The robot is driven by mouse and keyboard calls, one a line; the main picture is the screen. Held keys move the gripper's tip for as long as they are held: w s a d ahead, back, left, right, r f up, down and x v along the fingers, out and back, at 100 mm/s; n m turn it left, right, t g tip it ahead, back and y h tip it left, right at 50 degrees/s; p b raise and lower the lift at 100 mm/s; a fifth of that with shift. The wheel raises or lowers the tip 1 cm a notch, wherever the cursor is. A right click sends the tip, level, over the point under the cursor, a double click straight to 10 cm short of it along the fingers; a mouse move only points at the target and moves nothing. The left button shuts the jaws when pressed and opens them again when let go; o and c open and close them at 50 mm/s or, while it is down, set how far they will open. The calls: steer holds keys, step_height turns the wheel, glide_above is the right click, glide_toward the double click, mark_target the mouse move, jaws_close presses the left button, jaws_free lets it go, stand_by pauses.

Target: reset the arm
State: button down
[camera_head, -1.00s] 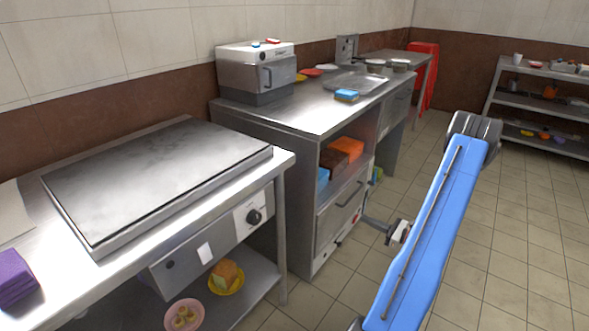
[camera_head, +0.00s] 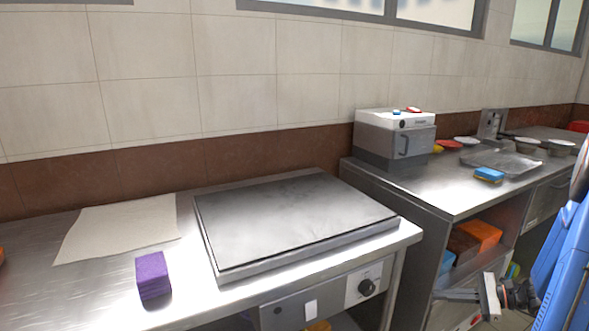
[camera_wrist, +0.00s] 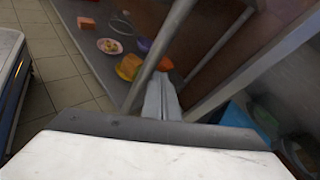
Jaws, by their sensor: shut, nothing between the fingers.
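My gripper (camera_head: 446,294) is at the lower right of the head view, at the end of my blue arm. It is in front of the open shelf of the right-hand steel counter, below the worktop. In the wrist view, its two fingers (camera_wrist: 161,98) are together with nothing between them. They point toward a low shelf past a metal table leg. I cannot tell how far the fingertips are from the leg.
A griddle (camera_head: 290,225) and a purple sponge (camera_head: 152,276) lie on the left counter. The right counter (camera_head: 440,180) holds an oven (camera_head: 394,140) and a blue-yellow sponge (camera_head: 489,174). A pink plate (camera_wrist: 109,46) with food sits on the low shelf. Floor tiles (camera_wrist: 62,80) are clear.

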steer(key=s+a+r+n+g+h, duration=0.25)
steer(key=s+a+r+n, duration=0.25)
steer(key=a, duration=0.3)
steer(key=s+a+r+n+g+h, duration=0.2)
steer(key=s+a+r+n+g, duration=0.25)
steer(key=a, duration=0.45)
steer(key=s+a+r+n+t+h, duration=0.1)
steer(key=s+r+n+t+h, duration=0.1)
steer(key=s+r+n+h, duration=0.2)
steer(key=s+a+r+n+t+h, duration=0.2)
steer(key=s+n, duration=0.4)
steer(key=s, duration=0.5)
steer(key=shift+r+t+h, duration=0.3)
steer(key=shift+r+h, duration=0.55)
steer(key=shift+r, duration=0.05)
steer(key=shift+a+n, duration=0.1)
steer(key=shift+n, duration=0.15)
